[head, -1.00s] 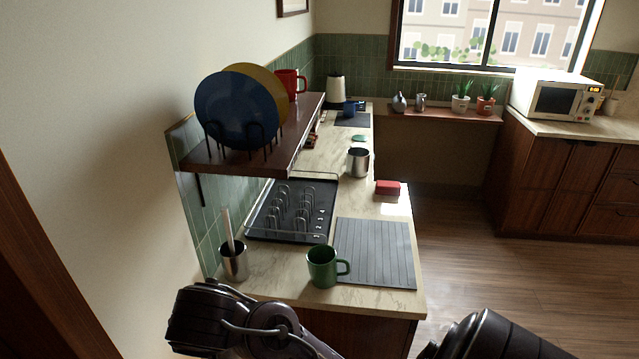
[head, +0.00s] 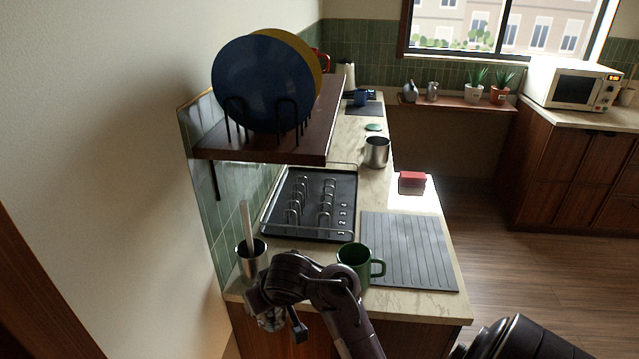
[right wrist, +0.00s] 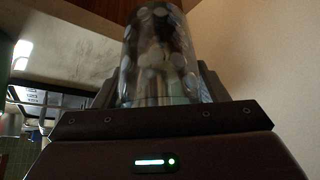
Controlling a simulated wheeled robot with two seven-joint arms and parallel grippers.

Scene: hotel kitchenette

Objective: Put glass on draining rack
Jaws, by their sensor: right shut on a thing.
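In the right wrist view a clear glass (right wrist: 158,45) with a rounded pattern stands between the dark fingers of my right gripper (right wrist: 160,88), which is shut on it. The draining rack (head: 349,218) is a black tray with wire loops, on the counter below the shelf in the head view. Its loops look empty of glasses. Part of the rack seems to show at the left of the right wrist view. A dark arm of mine reaches over the near counter edge in the head view; no glass is clear there. My left gripper is not identifiable.
A green mug (head: 353,257) and a steel cup with a stick (head: 252,262) stand near the counter's front edge, close to my arm. A ridged grey mat (head: 410,250) lies clear to the right. The shelf (head: 265,150) with plates overhangs the rack's left side.

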